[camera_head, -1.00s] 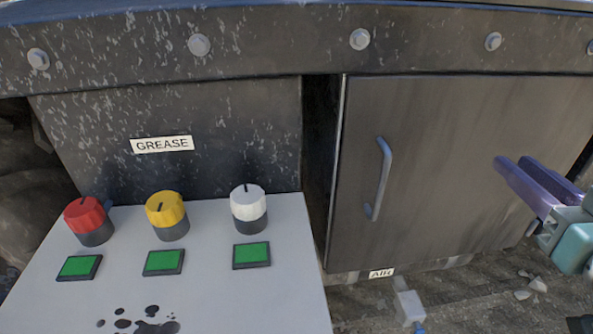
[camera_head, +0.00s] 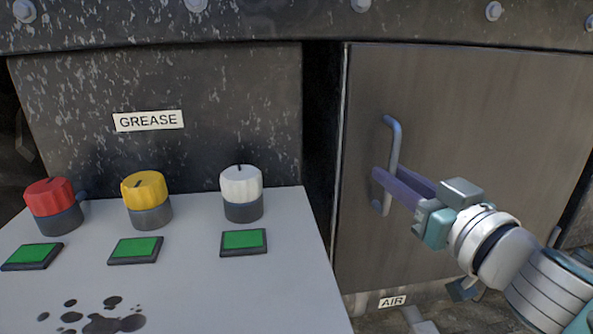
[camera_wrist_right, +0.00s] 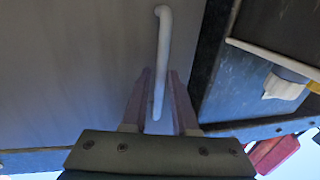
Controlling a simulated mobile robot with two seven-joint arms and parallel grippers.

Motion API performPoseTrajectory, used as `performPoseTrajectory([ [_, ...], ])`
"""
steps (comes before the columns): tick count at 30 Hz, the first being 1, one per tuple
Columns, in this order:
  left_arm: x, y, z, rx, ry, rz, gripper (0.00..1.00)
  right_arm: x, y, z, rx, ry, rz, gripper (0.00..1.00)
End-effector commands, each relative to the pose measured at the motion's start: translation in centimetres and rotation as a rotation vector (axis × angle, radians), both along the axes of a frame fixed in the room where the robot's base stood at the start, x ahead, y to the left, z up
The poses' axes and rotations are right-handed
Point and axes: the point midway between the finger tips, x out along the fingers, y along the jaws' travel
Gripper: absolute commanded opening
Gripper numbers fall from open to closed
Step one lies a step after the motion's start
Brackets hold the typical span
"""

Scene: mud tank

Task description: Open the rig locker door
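The locker door (camera_head: 470,110) is a dark grey panel at the right of the head view and looks shut. Its bar handle (camera_head: 393,140) stands upright near the door's left edge. My right gripper (camera_head: 390,178) is at the lower part of the handle, its purple fingers pointing at the door. In the right wrist view the handle (camera_wrist_right: 163,50) runs down between the two fingers (camera_wrist_right: 161,82), with a gap visible beside it, so the gripper looks open around it. The fingers hide part of the handle in the head view. My left gripper is not in view.
A pale control panel (camera_head: 190,290) stands left of the door, with red (camera_head: 50,192), yellow (camera_head: 144,187) and white (camera_head: 241,182) knobs and green buttons. A GREASE label (camera_head: 148,120) is behind it. An AIR label (camera_head: 392,301) is below the door. Stony ground lies beneath.

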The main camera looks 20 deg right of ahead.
Motion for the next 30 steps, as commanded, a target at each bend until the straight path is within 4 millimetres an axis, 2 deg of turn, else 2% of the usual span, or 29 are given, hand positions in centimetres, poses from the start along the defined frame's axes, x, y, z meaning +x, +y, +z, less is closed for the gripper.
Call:
performPoseTrajectory([
  [4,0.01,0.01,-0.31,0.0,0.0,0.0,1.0,1.24,-0.05,-0.02,-0.001,-0.001,0.0,0.27],
  [13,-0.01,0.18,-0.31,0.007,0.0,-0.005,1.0,1.45,-0.07,-0.01,-0.001,0.001,0.0,0.27],
  [20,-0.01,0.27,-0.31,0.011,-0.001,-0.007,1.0,1.43,-0.06,-0.01,-0.001,0.001,0.0,0.01],
  [30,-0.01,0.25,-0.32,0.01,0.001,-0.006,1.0,1.42,-0.06,0.0,-0.001,0.001,-0.001,0.0],
])
